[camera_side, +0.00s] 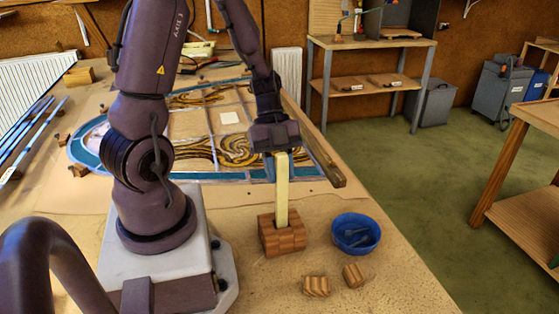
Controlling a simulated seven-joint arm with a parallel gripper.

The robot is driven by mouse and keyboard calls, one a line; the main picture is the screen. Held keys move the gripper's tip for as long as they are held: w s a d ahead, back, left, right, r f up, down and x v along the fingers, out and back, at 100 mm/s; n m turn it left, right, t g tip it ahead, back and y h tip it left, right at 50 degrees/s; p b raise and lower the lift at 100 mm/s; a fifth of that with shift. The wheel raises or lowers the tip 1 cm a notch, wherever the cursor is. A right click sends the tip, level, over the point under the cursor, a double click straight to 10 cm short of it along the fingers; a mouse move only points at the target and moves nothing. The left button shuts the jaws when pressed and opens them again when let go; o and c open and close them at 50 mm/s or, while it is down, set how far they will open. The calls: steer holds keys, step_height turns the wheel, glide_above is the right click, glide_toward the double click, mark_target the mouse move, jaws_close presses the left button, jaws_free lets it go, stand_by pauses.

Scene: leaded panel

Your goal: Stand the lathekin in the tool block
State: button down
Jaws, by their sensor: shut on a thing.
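The lathekin (282,188) is a long, flat, pale yellow stick. It stands nearly upright with its lower end at the wooden tool block (283,241). The lower end is hidden by the block and appears to be inside its opening; how deep it reaches I cannot tell. My gripper (276,148) points down above the block and is shut on the upper end of the lathekin. The tool block is a reddish-brown striped block standing on the bench in front of the leaded panel (205,175).
A blue bowl (355,233) with small pieces inside stands just right of the block. Two small wooden blocks (316,286) (353,275) lie in front. A wooden batten (322,160) runs along the panel's right side. The bench's front right (400,290) is clear.

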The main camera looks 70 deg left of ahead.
steer(key=shift+f, duration=0.15)
steer(key=c, duration=0.8)
jaws_free()
steer(key=shift+c, duration=0.2)
